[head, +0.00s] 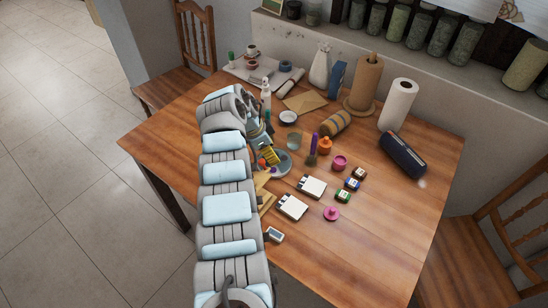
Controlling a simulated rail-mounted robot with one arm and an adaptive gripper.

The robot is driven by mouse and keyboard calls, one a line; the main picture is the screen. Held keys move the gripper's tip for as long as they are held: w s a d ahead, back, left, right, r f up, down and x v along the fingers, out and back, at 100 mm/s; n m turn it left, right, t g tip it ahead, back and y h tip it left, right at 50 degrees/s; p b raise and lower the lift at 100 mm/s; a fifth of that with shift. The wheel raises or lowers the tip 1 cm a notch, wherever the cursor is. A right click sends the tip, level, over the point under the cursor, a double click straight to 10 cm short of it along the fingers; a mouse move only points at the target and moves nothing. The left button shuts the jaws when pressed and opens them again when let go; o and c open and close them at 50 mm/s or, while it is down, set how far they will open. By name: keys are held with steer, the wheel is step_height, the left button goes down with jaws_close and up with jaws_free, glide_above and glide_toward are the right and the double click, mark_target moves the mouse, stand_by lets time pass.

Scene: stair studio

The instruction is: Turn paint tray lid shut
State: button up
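My arm reaches over the table from the bottom of the head view, and its end with my gripper (266,146) is over the table's left middle. The gripper is small and partly hidden by the arm, so I cannot tell its opening or whether it touches anything. Just below it are a round grey-blue dish (283,166) and small yellow, orange and red pieces (264,160), partly covered. I cannot make out for sure which thing is the paint tray or how its lid stands.
The wooden table (385,225) also holds two white block-like items (312,187), small ink bottles (343,196), a pink pot (340,163), an orange bottle (325,146), a paper roll (398,104) and a dark blue case (403,155). The front right tabletop is clear.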

steer(key=shift+b+x, duration=0.3)
steer(key=shift+x, duration=1.05)
jaws_close()
